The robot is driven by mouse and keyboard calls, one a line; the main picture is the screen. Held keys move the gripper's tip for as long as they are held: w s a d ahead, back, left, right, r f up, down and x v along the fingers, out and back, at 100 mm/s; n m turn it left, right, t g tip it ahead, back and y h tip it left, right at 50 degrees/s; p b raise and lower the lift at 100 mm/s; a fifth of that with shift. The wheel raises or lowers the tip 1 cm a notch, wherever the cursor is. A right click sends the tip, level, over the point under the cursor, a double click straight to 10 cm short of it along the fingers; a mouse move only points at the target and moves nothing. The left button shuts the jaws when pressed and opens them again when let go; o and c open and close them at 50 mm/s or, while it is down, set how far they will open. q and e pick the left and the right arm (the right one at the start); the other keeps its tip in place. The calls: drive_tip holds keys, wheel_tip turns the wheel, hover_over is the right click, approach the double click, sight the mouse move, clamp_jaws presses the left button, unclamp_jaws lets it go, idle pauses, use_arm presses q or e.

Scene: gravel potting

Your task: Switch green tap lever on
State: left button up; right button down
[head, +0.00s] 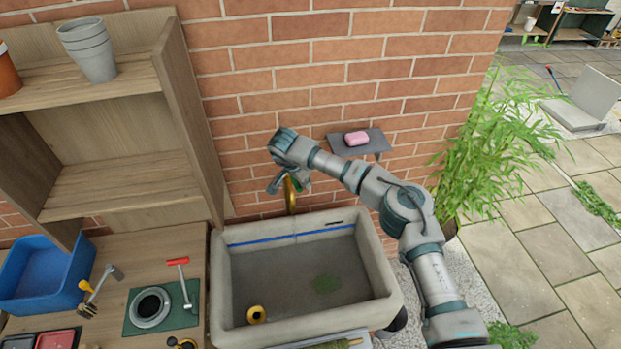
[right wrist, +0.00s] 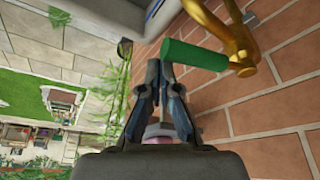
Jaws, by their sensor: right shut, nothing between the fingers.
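The brass tap (head: 290,197) rises at the back edge of the stone sink (head: 390,283), in front of the brick wall. In the right wrist view the tap (right wrist: 232,38) carries a green lever (right wrist: 194,55) that sticks out sideways toward my fingers. My right gripper (head: 274,187) is at the tap in the head view, partly covering it. In the right wrist view my right gripper (right wrist: 162,68) is shut and empty, its tips close beside the free end of the green lever. I cannot tell whether they touch it. My left gripper is not in view.
A small wall shelf (head: 378,141) with pink soap (head: 357,138) is behind my right arm. A wooden shelf unit (head: 180,120) stands left of the tap. A blue tub (head: 75,290) is on the bench at left. A leafy plant (head: 485,150) stands right of the sink.

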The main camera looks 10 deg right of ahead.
drive_tip(key=shift+s+a, duration=0.4)
drive_tip(key=shift+a, duration=0.9)
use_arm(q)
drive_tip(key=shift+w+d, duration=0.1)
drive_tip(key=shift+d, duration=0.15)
use_arm(e)
drive_tip(key=shift+s, duration=0.1)
drive_tip(key=shift+a, duration=0.1)
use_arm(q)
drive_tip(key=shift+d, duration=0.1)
